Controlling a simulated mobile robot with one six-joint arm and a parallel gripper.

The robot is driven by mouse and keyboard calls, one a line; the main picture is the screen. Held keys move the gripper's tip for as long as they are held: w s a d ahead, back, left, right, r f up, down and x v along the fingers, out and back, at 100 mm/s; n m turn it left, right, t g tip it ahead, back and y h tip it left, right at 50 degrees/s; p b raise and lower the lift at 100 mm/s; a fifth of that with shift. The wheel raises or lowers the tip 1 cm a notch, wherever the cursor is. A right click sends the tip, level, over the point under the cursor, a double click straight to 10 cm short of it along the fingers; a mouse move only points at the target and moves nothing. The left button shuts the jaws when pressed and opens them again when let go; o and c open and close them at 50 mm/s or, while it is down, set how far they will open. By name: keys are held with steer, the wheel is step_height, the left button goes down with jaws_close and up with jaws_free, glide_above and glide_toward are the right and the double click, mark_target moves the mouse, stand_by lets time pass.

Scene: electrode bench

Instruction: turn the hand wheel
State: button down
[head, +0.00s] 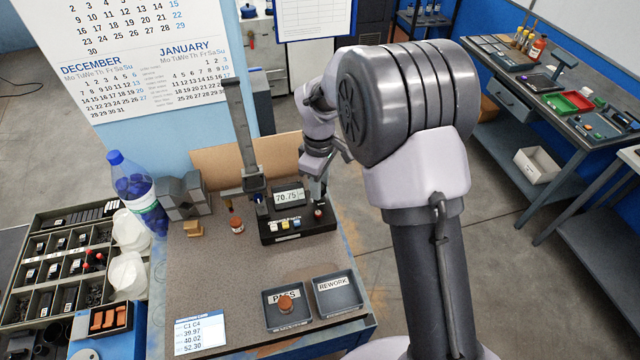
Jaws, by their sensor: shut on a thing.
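The gauge (297,230) stands at the back of the bench top, with a tall grey column (241,125) at its left. Its display (289,197) reads about 70.75, and coloured buttons sit on its front. My gripper (319,194) points down at the right side of the display, shut on what seems to be the hand wheel. The jaws and my arm hide the wheel, so its rim and angle cannot be made out.
A PASS tray (271,318) holding a copper-coloured piece (286,303) and a REWORK tray (357,301) lie at the front. A card (200,334) lies front left. The bench middle is clear.

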steer(key=m+b, duration=0.1)
steer(key=m, duration=0.5)
steer(key=m+b, duration=0.1)
steer(key=m, duration=0.4)
steer(key=shift+a+m+b, duration=0.1)
steer(key=shift+m+b, duration=0.2)
steer(key=shift+m, duration=0.1)
steer(key=m+b, duration=0.1)
steer(key=m, duration=0.5)
steer(key=shift+b, duration=0.4)
steer(key=m+b, duration=0.1)
steer(key=m, duration=0.4)
steer(key=shift+w+r+m, duration=0.1)
steer(key=shift+m, duration=0.3)
steer(key=shift+a+b, duration=0.1)
steer(key=shift+b, duration=0.2)
steer(key=c, duration=1)
jaws_free()
steer(key=shift+c, duration=0.2)
step_height(320, 180, up, 17)
steer(key=p, duration=0.4)
steer(key=shift+r, duration=0.15)
